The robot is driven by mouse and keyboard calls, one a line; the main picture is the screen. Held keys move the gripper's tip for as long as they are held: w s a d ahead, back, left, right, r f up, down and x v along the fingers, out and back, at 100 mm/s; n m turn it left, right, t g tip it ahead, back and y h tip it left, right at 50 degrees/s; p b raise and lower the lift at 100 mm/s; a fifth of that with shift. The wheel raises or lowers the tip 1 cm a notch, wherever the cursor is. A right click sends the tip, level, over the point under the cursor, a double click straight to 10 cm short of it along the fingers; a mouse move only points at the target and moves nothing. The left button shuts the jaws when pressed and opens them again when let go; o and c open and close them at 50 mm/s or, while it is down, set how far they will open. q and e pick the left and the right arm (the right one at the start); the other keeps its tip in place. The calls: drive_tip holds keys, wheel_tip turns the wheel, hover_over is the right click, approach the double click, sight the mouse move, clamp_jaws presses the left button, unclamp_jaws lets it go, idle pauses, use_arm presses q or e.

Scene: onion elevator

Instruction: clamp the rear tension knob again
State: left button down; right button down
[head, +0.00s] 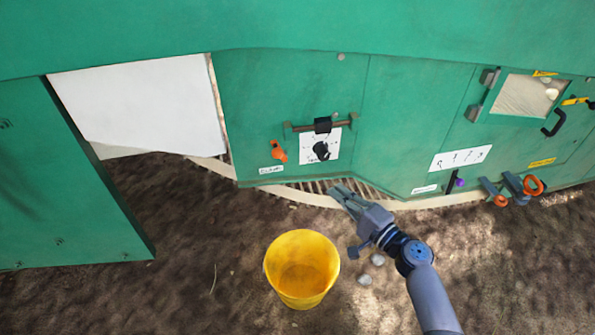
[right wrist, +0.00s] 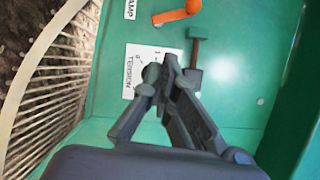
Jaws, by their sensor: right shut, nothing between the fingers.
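The orange clamp lever (head: 279,151) is on the green panel above a small "CLAMP" label (head: 271,169). It also shows at the top of the right wrist view (right wrist: 180,11), tilted. The black tension knob (head: 321,150) is on a white scale plate, right of the lever. In the right wrist view the plate reads "TENSION" (right wrist: 130,75), and my fingers largely hide the knob. My right gripper (head: 341,192) is shut and empty, in front of the panel and below the knob in the head view. My left gripper is out of view.
A yellow bucket (head: 302,268) stands on the soil below the panel. A rail with a black slider (head: 323,125) is above the plate. A slatted rim (right wrist: 45,100) runs along the panel's foot. Clamps with orange knobs (head: 533,185) are at right.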

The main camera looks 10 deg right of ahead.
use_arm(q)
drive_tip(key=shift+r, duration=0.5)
use_arm(e)
wheel_tip(320, 180, up, 2)
drive_tip(key=shift+r+t+y, duration=0.25)
drive_tip(key=shift+t+y, duration=0.05)
drive_tip(key=shift+y, duration=0.1)
drive_tip(key=shift+w, duration=0.1)
